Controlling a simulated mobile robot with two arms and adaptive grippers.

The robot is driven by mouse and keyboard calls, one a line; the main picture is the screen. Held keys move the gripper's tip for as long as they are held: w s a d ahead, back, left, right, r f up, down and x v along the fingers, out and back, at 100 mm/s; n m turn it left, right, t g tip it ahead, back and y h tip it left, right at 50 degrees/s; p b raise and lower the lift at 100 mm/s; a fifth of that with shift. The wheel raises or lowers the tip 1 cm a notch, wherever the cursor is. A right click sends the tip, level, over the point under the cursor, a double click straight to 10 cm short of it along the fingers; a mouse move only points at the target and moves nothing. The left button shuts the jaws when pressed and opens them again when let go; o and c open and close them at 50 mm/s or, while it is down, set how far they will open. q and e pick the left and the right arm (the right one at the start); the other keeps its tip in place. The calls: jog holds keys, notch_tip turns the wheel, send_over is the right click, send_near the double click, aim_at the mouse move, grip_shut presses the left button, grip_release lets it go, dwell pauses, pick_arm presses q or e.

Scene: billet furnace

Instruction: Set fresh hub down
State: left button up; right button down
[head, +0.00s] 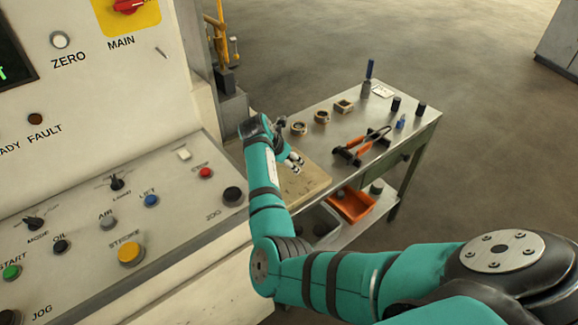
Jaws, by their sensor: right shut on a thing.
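My right gripper (292,162) is over the near left end of the work table (400,140), above a tan board (309,185). It is shut on a small piece, taken to be the fresh hub, which is mostly hidden by the wrist and fingers. I cannot tell whether the piece touches the board. Three small metal pieces stand in a row farther back: a ring-like one (298,128), another ring-like one (322,117) and a squarer one (343,106). My left gripper is not in view.
An orange-handled tool (362,146) lies right of the board. Dark cylinders (396,104) and a blue-handled tool (369,75) stand at the far end. An orange bin (352,206) sits on the lower shelf. The machine's control panel (120,215) is close on the left.

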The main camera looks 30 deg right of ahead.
aim_at(285, 167)
jog(key=shift+f, duration=0.95)
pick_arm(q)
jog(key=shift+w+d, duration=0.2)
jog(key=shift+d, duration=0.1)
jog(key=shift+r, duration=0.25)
pick_arm(e)
jog(key=shift+s+f, duration=0.1)
jog(key=shift+f, duration=0.25)
jog(key=shift+a+f+p, duration=0.1)
jog(key=shift+p, duration=0.2)
jog(key=c, duration=0.9)
grip_release()
jog(key=shift+s+f, duration=0.15)
jog(key=o, duration=0.3)
jog(key=shift+f, duration=0.25)
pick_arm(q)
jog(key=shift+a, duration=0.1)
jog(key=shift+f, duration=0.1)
pick_arm(e)
jog(key=shift+r, duration=0.2)
